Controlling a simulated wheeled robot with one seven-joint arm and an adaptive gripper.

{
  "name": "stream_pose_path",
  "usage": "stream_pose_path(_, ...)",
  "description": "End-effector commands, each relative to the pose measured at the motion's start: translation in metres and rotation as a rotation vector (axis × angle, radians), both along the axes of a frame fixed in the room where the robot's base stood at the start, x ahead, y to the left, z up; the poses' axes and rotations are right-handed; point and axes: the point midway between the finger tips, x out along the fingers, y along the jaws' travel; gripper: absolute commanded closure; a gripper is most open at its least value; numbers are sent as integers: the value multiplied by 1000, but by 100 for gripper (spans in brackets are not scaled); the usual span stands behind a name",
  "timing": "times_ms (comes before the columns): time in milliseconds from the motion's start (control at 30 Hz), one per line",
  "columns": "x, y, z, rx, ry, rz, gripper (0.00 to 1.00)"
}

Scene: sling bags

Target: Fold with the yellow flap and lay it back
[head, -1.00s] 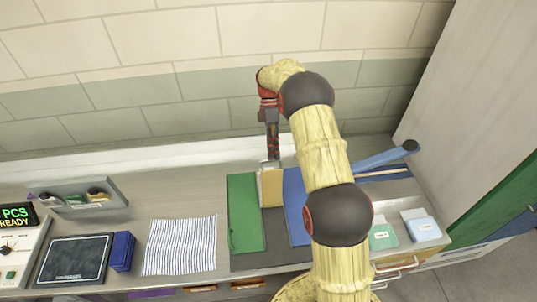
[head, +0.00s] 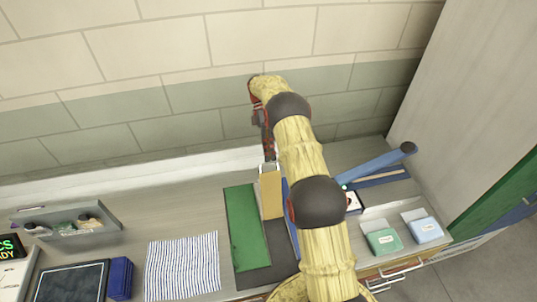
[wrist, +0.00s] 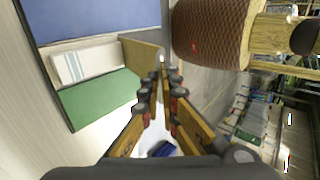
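The yellow flap (head: 271,196) is in the middle of the counter in the head view, between a green panel (head: 246,226) and a blue panel (head: 292,235). In the wrist view the yellow flap (wrist: 142,54) stands raised at an angle, its free edge at my fingertips. My gripper (wrist: 161,70) has its fingers drawn together on that edge. In the head view my gripper (head: 268,166) is at the flap's far end. A white pad with blue stripes (wrist: 85,66) lies beside the flap, between the green and blue panels. My arm hides part of the blue panel.
A striped cloth (head: 182,266) lies to the left, with a dark blue box (head: 120,278) beside it. A grey tray (head: 66,229) stands at the back left. A blue roll (head: 378,166) and green (head: 383,241) and light blue (head: 425,231) packs lie to the right.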

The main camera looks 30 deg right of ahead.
Motion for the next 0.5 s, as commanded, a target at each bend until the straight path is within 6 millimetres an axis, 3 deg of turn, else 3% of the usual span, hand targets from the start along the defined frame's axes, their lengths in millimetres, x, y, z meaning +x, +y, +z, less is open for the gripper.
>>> stream_pose_path(33, -12, 4, -28, 14, 37, 1, 100)
stream_pose_path(133, -12, 4, -28, 14, 36, 0, 100)
stream_pose_path(300, -12, 4, -28, 14, 36, 0, 88)
stream_pose_path(500, -12, 4, -28, 14, 35, 1, 65)
